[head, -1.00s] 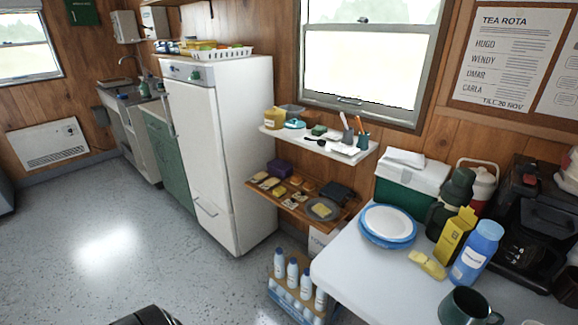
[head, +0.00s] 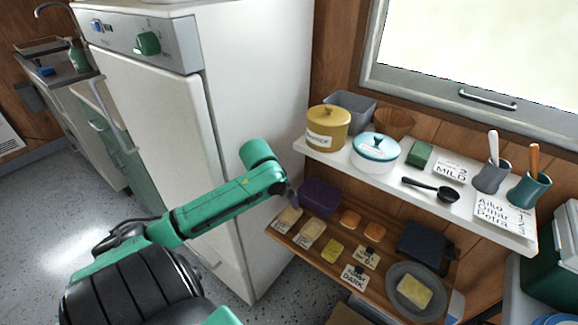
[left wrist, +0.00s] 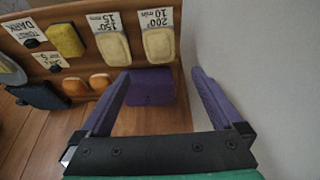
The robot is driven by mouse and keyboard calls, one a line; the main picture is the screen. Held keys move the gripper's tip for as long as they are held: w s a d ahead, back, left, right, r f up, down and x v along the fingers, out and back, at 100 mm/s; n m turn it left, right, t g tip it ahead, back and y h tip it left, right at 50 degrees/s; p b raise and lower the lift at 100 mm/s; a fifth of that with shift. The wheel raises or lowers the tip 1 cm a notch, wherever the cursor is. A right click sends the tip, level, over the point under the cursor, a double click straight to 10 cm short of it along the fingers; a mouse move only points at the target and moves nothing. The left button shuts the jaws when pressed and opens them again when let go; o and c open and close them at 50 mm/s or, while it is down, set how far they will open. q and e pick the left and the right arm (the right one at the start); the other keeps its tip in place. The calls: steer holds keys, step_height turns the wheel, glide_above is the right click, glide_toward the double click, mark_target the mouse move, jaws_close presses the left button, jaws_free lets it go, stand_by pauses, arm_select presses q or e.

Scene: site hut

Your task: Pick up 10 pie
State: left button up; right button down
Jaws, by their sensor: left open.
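A pale rectangular pie (left wrist: 158,45) lies on the brown lower shelf beside a card reading 200°, 10 min. It is the pie nearest the fridge; in the head view this pie (head: 288,217) is leftmost. A similar pie (left wrist: 110,48) lies beside it with a card reading 150°, 15 min. My left gripper (left wrist: 161,72) is open, its purple fingers apart with nothing gripped. In the head view the left gripper (head: 293,197) is at the shelf's left end near the fridge, its fingers mostly hidden. My right gripper is not in view.
A purple box (head: 320,196) stands behind the pies. The white upper shelf (head: 400,186) with pots and cups overhangs the brown shelf (head: 300,243). The white fridge (head: 255,110) stands close on the left. A grey plate (head: 415,288) and orange buns (left wrist: 75,86) are further along.

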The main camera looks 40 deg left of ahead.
arm_select(q)
steer(key=b, duration=0.2)
glide_toward(291, 211)
steer(key=shift+w+d+f, duration=0.25)
steer(key=shift+w+f, duration=0.3)
steer(key=shift+f, duration=0.2)
steer(key=x, duration=0.5)
steer(key=b+x, duration=0.1)
steer(key=x, duration=0.2)
steer(key=shift+s+a+f, duration=0.15)
steer(key=shift+a+f, duration=0.05)
steer(key=shift+a, duration=0.1)
steer(key=shift+r, duration=0.1)
steer(key=c, duration=1.4)
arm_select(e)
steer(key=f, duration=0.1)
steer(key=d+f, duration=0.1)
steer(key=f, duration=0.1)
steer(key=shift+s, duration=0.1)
